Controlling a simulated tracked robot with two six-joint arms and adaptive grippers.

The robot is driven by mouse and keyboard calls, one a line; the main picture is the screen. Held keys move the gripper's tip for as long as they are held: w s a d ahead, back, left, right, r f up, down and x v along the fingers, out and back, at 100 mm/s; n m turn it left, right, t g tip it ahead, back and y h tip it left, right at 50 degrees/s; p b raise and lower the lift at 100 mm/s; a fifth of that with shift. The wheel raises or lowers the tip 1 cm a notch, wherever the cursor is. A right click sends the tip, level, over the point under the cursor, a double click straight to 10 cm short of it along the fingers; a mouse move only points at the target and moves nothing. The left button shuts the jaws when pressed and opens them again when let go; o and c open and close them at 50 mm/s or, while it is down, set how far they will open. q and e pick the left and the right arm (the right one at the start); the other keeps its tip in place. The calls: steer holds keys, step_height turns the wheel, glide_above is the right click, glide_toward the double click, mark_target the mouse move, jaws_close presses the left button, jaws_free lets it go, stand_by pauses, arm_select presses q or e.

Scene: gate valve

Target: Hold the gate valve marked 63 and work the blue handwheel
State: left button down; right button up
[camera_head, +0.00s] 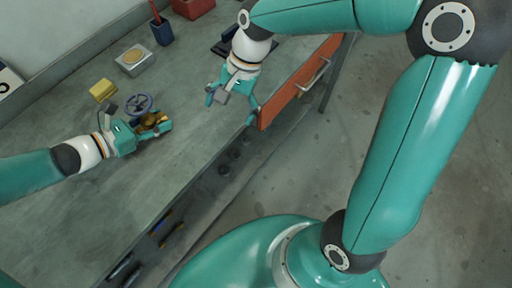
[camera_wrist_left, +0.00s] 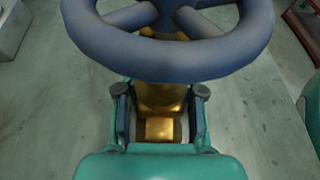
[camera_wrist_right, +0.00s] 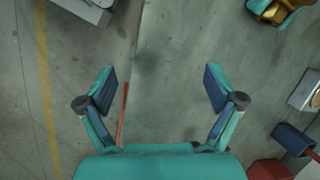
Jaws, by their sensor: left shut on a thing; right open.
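The gate valve has a brass body (camera_head: 150,124) and a blue handwheel (camera_head: 138,104), and it is on the grey workbench (camera_head: 80,222). My left gripper (camera_head: 158,128) is shut on the brass body. In the left wrist view the brass body (camera_wrist_left: 160,100) sits between the fingers, with the handwheel (camera_wrist_left: 170,52) above it, large and near the camera. The marking 63 cannot be read. My right gripper (camera_head: 230,106) is open and empty, above the bench to the right of the valve. In the right wrist view its fingers (camera_wrist_right: 160,95) are spread, with nothing between them.
A yellow block (camera_head: 103,90) and a metal box (camera_head: 134,60) with a yellowish top lie behind the valve. A blue cup (camera_head: 161,32) and a red bin (camera_head: 192,6) stand farther back.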

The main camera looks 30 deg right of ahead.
steer(key=s+d+f+n, duration=0.2)
steer(key=s+f+n, duration=0.4)
steer(key=f, duration=0.5)
steer(key=shift+s, duration=0.75)
